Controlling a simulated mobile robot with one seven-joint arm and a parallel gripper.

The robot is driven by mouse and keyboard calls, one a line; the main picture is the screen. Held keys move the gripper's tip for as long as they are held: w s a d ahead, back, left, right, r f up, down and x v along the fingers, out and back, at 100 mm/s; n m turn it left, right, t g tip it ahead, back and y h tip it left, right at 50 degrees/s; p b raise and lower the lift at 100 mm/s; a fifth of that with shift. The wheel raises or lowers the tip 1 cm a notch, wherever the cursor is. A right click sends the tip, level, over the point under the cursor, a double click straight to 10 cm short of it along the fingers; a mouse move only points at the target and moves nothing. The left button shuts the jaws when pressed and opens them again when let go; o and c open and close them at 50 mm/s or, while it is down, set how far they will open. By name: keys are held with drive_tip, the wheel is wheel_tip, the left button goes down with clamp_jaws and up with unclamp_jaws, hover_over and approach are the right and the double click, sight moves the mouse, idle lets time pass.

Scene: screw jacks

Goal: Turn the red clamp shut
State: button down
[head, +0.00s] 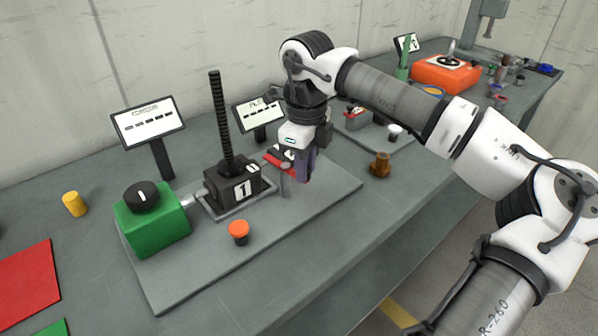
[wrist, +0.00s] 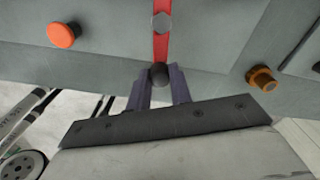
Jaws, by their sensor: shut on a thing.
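The red clamp (head: 274,160) stands on the grey base plate, right of the black jack block (head: 234,185) marked 1. In the wrist view it is a narrow red bar (wrist: 161,46) with a hex bolt on it and a dark round knob (wrist: 158,74) at its near end. My gripper (head: 304,168) comes down from above over the clamp. In the wrist view its purple fingers (wrist: 159,92) are shut on the knob, one on each side. My gripper hides part of the clamp in the head view.
An orange button (head: 238,228) is on the plate in front of the jack. A green box (head: 155,230) with a black dial stands at left. A tall threaded rod (head: 221,120) rises from the jack block. A brown knob (head: 380,165) stands right of the plate.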

drive_tip(key=shift+w+d+n, duration=0.25)
drive_tip(key=shift+w+n, duration=0.25)
drive_tip(key=shift+n, duration=0.75)
drive_tip(key=shift+w+d+n, duration=0.3)
drive_tip(key=shift+w+n, duration=0.25)
drive_tip(key=shift+n, duration=0.65)
drive_tip(key=shift+w+d+n, duration=0.25)
drive_tip(key=shift+w+n, duration=0.25)
drive_tip(key=shift+n, duration=0.75)
drive_tip(key=c, duration=1.3)
unclamp_jaws()
drive_tip(key=shift+o, duration=0.2)
wheel_tip(320, 180, up, 14)
drive_tip(key=b, duration=0.1)
